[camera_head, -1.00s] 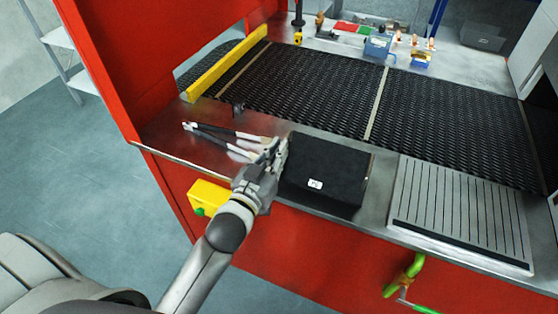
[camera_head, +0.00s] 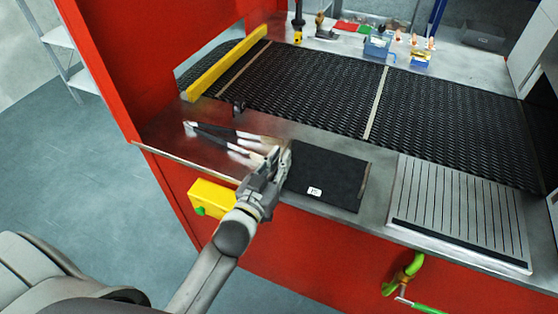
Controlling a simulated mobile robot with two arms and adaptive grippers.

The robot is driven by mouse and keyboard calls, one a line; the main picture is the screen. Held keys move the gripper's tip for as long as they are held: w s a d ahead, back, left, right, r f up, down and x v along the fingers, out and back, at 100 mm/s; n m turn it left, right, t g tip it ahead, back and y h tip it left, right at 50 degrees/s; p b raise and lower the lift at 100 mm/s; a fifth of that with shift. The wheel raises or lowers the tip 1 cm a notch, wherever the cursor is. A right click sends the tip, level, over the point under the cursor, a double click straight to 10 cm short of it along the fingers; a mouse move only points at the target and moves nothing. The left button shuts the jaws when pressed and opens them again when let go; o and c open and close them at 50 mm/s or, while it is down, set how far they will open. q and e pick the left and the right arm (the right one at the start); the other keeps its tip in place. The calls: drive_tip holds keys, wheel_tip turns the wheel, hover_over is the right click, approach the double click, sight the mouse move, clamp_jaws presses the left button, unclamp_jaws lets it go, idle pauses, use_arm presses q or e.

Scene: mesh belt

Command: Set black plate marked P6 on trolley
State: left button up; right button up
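The black plate (camera_head: 328,180), with a small white label too small to read, lies flat or nearly flat at the metal front ledge. I cannot tell whether it touches the ledge. My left gripper (camera_head: 282,163) is at the plate's left edge and appears shut on it; the fingers' contact is partly hidden. My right gripper is not in view. I see no trolley that I can make out.
Tongs-like tools (camera_head: 225,138) lie left of the gripper. A ribbed grey panel (camera_head: 460,210) is to the right of the plate. The black mesh belt (camera_head: 320,90) runs behind, with a yellow bar (camera_head: 225,62) at its left. A green handle (camera_head: 405,275) sticks out in front.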

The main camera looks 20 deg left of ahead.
use_arm(q)
drive_tip(key=shift+r, duration=0.15)
drive_tip(key=shift+s, duration=0.25)
drive_tip(key=s+b, duration=0.2)
drive_tip(key=s, duration=0.9)
drive_tip(key=shift+s+a, duration=0.25)
drive_tip(key=shift+a, duration=0.15)
